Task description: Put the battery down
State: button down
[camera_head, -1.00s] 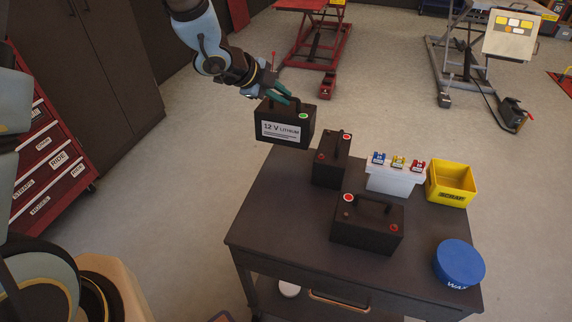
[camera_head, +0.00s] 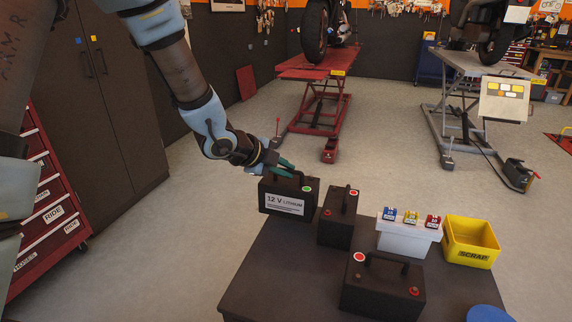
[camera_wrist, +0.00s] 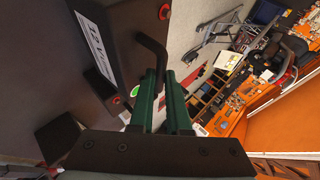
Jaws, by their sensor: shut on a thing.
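A black battery with a white "12 V LITHIUM" label (camera_head: 286,203) hangs from my gripper (camera_head: 284,170), at the far left edge of the dark cart top (camera_head: 262,262). My gripper's green fingers are shut on its handle. In the wrist view the fingers (camera_wrist: 163,100) close at the black handle (camera_wrist: 152,56), beside the battery body (camera_wrist: 100,40), which fills the upper left. The battery looks upright in the head view. I cannot tell whether its base touches the cart or is above the floor beyond it.
On the cart stand two more black batteries (camera_head: 338,220) (camera_head: 382,290), a white box with coloured terminals (camera_head: 405,238), a yellow SCRAP bin (camera_head: 470,241) and a blue lid (camera_head: 488,314). A red lift (camera_head: 318,68) stands behind. The cart's left front top is bare.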

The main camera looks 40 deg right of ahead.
aim_at(287, 183)
jog(key=shift+f, duration=1.95)
jog(key=c, duration=1.3)
grip_release()
jog(key=shift+f, duration=0.15)
jog(key=o, duration=0.4)
jog(key=shift+a, duration=0.1)
jog(key=v, duration=1.2)
jog(key=shift+b, duration=0.4)
